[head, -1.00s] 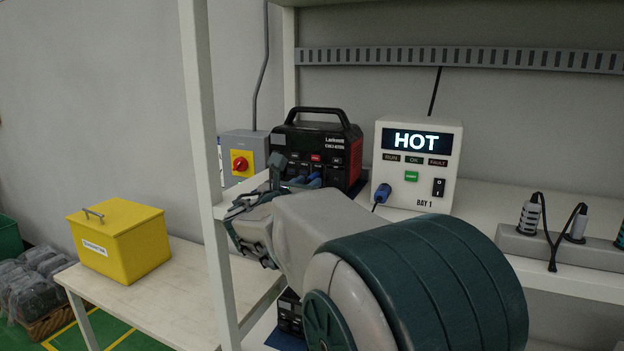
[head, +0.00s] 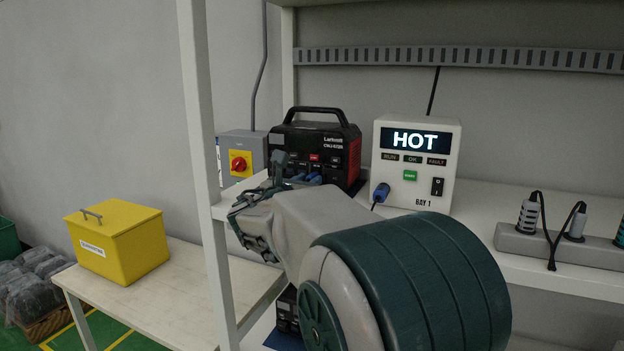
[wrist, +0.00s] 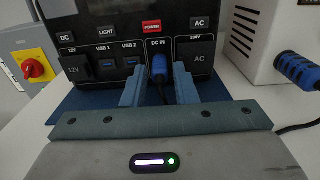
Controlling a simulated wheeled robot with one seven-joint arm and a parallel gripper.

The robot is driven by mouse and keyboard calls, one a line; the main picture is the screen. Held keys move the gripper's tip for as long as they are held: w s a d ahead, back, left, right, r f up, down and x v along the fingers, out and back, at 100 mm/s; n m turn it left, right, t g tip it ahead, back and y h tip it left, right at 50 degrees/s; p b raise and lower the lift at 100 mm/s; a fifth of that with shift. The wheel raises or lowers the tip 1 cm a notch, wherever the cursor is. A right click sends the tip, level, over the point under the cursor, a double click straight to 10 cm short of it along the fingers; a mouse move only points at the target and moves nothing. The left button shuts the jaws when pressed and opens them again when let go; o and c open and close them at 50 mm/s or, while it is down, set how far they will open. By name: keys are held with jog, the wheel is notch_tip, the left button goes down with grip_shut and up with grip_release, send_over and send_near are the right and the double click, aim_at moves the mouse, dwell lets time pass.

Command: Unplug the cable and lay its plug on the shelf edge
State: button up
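A blue plug (wrist: 160,68) sits in the DC IN socket of the black power station (wrist: 105,40), its dark cable running down toward my gripper. The power station also shows in the head view (head: 340,150), standing on the shelf (head: 480,196). My gripper (wrist: 160,88) is open, with one finger on each side of the plug and a narrow gap showing on both sides. In the head view my arm hides part of the power station's front and much of the shelf's front edge.
A white BAY 1 box (head: 415,170) reading HOT stands right of the power station, with another blue plug (head: 381,193) in its front. A grey power strip (head: 560,246) lies farther right. A shelf post (head: 202,120) stands left of my arm. Bare shelf lies between box and strip.

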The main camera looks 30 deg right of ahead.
grip_shut()
jog(key=shift+s+a, duration=0.1)
jog(key=shift+a, duration=0.05)
dwell(0.4)
jog(key=shift+v, duration=1.95)
